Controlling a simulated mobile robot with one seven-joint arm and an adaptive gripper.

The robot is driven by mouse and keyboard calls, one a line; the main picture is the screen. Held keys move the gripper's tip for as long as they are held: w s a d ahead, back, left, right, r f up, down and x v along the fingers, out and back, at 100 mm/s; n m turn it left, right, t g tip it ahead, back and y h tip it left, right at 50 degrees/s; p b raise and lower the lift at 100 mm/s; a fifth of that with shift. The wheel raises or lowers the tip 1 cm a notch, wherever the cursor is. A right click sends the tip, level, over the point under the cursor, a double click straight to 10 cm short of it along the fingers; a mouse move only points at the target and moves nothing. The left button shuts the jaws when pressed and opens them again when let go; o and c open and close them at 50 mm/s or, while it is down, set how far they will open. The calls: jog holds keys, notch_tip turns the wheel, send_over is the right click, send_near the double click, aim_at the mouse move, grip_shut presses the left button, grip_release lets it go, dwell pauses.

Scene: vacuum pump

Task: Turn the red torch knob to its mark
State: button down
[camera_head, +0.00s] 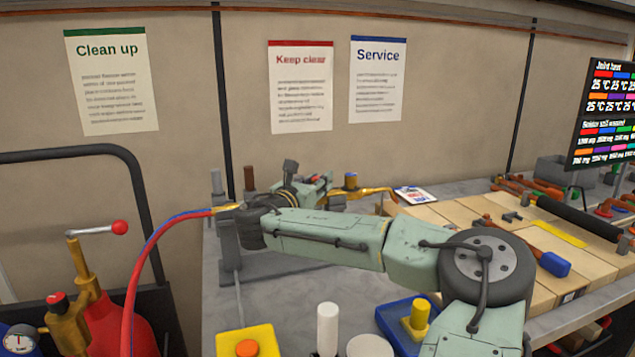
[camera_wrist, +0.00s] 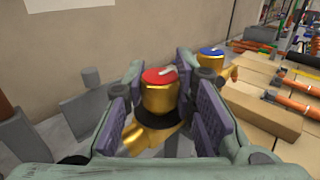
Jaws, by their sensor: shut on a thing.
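The red torch knob (camera_wrist: 160,98) is a brass cylinder with a red top, in the middle of the wrist view. A pale pointer on its top points to the upper right. My gripper (camera_wrist: 157,92) is shut on it, with a purple-grey pad on each side. I cannot make out the mark. The brass torch body (camera_wrist: 148,135) shows below the knob. A second knob with a blue top (camera_wrist: 211,62) stands to the right; it also shows in the head view (camera_head: 351,179). In the head view my gripper (camera_head: 300,190) is at the torch, and my arm hides most of it.
A red hose (camera_head: 135,275) runs to the torch from the left. Grey stands (camera_head: 228,262) hold the torch above the grey bench. Cardboard boxes (camera_head: 455,213) and copper pipe parts lie to the right. A white cylinder (camera_head: 327,328) and blue tray (camera_head: 382,318) are in front.

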jog(key=shift+d+n+t+y, duration=0.1)
jog(key=shift+n+t+y, duration=0.25)
jog(key=shift+y, duration=0.25)
jog(key=n+t+y, duration=0.1)
jog(key=n+y, duration=0.1)
jog(key=y, duration=0.1)
jog(key=shift+d+n+y, duration=0.1)
jog(key=shift+n+y, duration=0.25)
jog(key=shift+y, duration=0.05)
jog(key=n+y, duration=0.2)
jog(key=y, duration=0.2)
jog(key=n+y+p, duration=0.1)
jog(key=n+y, duration=0.2)
jog(key=y, duration=0.1)
jog(key=shift+g, duration=0.25)
jog(key=n+g+y, duration=0.2)
jog(key=n+y, duration=0.1)
jog(key=y, duration=0.1)
jog(key=n+g+y+b, duration=0.1)
jog(key=n+g+y, duration=0.1)
jog(key=y, duration=0.1)
jog(key=shift+f+n+y, duration=0.1)
jog(key=shift+n+y, duration=0.3)
jog(key=shift+n+g+y+b, duration=0.3)
jog(key=shift+n+g+y, duration=1.3)
jog(key=shift+g, duration=0.6)
jog(key=shift+n+g, duration=0.3)
jog(key=c, duration=1.3)
grip_release()
jog(key=shift+a, duration=0.2)
